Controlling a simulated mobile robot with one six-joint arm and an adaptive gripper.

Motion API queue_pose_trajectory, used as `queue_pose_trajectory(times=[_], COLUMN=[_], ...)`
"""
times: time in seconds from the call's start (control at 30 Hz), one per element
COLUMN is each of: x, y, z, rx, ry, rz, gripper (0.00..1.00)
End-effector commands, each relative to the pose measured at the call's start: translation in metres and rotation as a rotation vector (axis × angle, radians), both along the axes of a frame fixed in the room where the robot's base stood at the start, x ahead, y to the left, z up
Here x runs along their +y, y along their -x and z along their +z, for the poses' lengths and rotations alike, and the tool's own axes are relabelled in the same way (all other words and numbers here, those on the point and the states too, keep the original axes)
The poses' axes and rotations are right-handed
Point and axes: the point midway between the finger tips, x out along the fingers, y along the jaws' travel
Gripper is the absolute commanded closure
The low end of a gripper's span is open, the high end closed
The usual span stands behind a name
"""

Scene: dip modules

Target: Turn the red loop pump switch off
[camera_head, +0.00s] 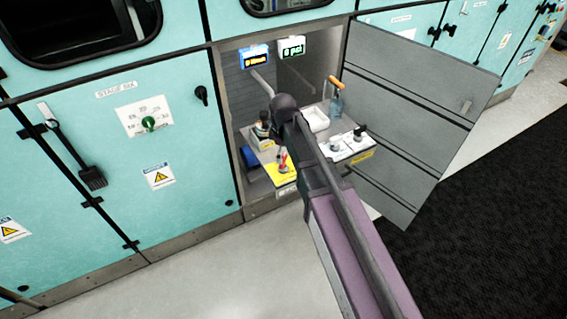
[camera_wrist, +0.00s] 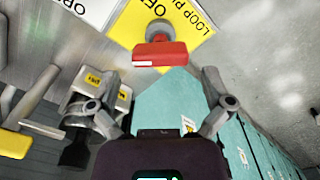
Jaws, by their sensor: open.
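The red loop pump switch (camera_wrist: 160,53) has a red bar handle on a grey round hub, on a yellow plate (camera_wrist: 124,32) with upside-down lettering reading LOOP and part of OFF. In the head view the small red switch (camera_head: 283,161) stands on the yellow plate (camera_head: 274,174) at the front of the open cabinet. My gripper (camera_wrist: 160,76) is open in the wrist view, its fingers spread on either side below the red handle, apparently not touching it. In the head view my arm hides much of the cabinet's middle, and the fingers cannot be made out.
The open grey cabinet door (camera_head: 405,110) stands to the right. Two displays (camera_head: 291,48) hang above. A yellow-ended handle (camera_wrist: 14,144) is at the wrist view's lower left.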

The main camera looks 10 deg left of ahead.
Motion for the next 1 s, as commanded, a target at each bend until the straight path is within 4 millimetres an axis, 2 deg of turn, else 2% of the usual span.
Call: queue_pose_trajectory(times=[0.03, 0.3, 0.87, 1.0], x=[0.000, 0.000, 0.000, 0.000], y=[0.000, 0.000, 0.000, 0.000], z=[-0.008, -0.024, -0.029, -0.029], rx=[0.000, 0.000, 0.000, 0.000], ry=[0.000, 0.000, 0.000, 0.000], rz=[0.000, 0.000, 0.000, 0.000], gripper=[0.00, 0.00, 0.00, 0.42])
